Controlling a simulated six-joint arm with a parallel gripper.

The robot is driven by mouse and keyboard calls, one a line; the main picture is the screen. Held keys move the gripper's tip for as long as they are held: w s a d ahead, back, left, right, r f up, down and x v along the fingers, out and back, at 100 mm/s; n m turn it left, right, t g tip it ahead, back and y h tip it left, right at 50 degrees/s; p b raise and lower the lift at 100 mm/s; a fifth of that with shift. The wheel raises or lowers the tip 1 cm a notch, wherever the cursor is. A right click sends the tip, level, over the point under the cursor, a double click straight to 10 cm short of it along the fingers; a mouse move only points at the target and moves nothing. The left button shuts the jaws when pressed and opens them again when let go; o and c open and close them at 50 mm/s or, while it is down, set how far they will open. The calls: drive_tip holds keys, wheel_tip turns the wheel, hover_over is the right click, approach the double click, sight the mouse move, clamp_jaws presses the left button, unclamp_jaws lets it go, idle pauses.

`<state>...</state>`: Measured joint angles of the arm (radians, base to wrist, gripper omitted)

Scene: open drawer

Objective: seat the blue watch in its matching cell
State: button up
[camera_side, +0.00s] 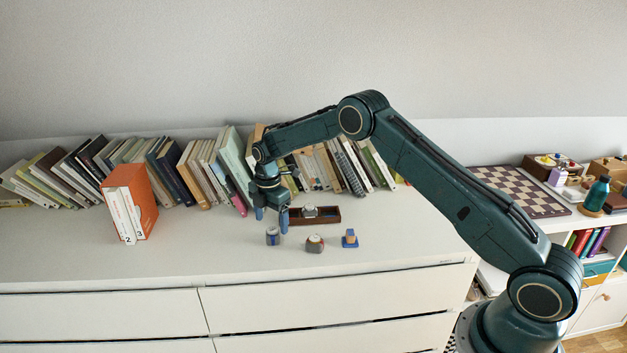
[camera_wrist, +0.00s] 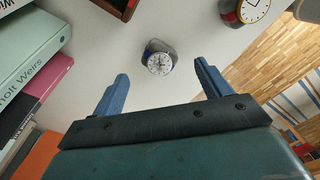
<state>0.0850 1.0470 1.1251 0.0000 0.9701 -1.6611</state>
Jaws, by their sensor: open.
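The blue watch (camera_side: 273,237) stands on the white dresser top, apart from the box. In the wrist view the blue watch (camera_wrist: 158,58) shows a round white dial and a grey and blue body, lying between and beyond the fingertips. My gripper (camera_side: 271,222) is open and empty, its blue fingers pointing down above and just behind the watch. It also shows in the wrist view (camera_wrist: 161,71). The brown wooden box (camera_side: 333,215) lies behind and to the right, with a grey watch (camera_side: 310,211) in it. The insides of its cells are too small to tell.
A row of books (camera_side: 190,170) runs along the wall behind. An orange file box (camera_side: 140,205) stands at left. The dresser's front is free.

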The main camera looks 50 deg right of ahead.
sight(272, 229)
drive_tip(key=shift+f, duration=1.65)
drive_tip(key=c, duration=1.1)
drive_tip(key=shift+r, duration=0.15)
wheel_tip(272, 229, up, 20)
drive_tip(key=shift+f, duration=0.1)
